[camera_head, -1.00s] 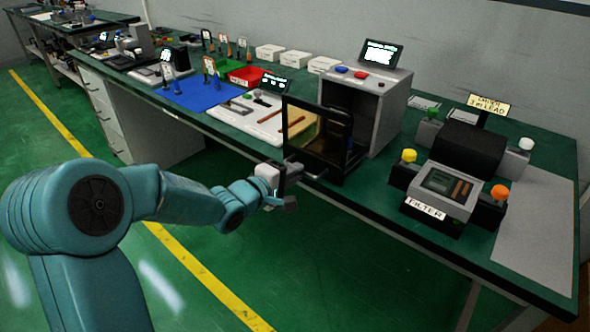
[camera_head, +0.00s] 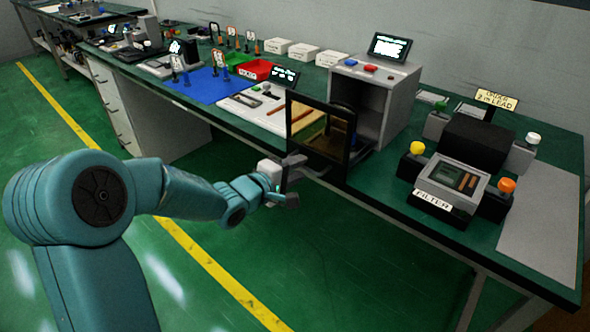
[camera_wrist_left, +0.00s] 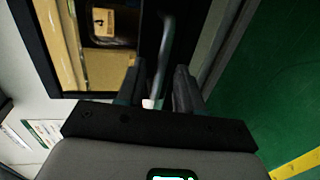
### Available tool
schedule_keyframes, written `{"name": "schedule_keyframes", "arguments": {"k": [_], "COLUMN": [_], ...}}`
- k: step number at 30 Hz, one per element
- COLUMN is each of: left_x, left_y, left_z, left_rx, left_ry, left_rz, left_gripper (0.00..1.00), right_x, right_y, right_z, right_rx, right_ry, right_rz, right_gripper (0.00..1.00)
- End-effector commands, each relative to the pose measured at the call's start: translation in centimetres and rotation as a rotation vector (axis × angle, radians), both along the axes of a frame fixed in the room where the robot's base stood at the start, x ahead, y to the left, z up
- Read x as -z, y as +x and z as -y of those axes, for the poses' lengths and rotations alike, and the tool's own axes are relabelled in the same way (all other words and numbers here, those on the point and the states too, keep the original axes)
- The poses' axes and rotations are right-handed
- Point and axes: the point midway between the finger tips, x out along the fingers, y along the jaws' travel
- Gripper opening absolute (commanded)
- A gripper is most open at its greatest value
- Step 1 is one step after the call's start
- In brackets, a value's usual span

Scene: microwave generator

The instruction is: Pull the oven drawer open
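The oven is a grey box (camera_head: 402,78) on the bench. Its black-framed front panel with a glass window (camera_head: 352,125) stands out from the box's open front, and the dark cavity shows behind it. A metal handle (camera_head: 318,172) sticks out from the panel; it shows as a grey bar in the left wrist view (camera_wrist_left: 166,45). My left gripper (camera_head: 293,176) is at this handle, in front of the bench edge. In the left wrist view its two dark fingers (camera_wrist_left: 160,82) stand apart on either side of the bar, with gaps visible. Contact with the handle is unclear. My right gripper is out of view.
The filter device (camera_head: 446,188) with coloured knobs stands right of the oven on the green bench (camera_head: 400,205). A white board (camera_head: 255,112), a blue mat (camera_head: 212,87) and a red bin (camera_head: 257,70) lie to the left. The floor before the bench is clear.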

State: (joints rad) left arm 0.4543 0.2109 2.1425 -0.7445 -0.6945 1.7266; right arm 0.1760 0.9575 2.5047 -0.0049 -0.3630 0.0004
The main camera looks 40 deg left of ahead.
Motion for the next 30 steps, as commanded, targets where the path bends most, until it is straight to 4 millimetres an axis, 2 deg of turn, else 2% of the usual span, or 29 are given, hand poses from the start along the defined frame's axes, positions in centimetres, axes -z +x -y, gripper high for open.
{"name": "schedule_keyframes", "arguments": {"k": [8,13,17,24,30], "left_x": [0.0,-0.4,-1.1,-2.4,-3.0], "left_y": [-0.2,-1.8,-4.7,-11.0,-14.7], "left_z": [0.0,-0.3,-0.5,-1.0,-1.3], "left_rx": [0.0,-0.003,-0.005,-0.007,-0.005], "left_ry": [0.0,0.0,0.002,0.002,0.001], "left_rz": [-0.001,-0.002,-0.001,-0.002,-0.002], "left_gripper": [0.38,0.38,0.38,0.38,0.38], "right_x": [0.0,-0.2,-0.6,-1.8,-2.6], "right_y": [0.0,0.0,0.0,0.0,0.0], "right_z": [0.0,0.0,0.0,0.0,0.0], "right_rx": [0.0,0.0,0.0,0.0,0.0], "right_ry": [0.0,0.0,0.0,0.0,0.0], "right_rz": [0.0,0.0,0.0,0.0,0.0], "right_gripper": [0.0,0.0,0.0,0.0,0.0]}}
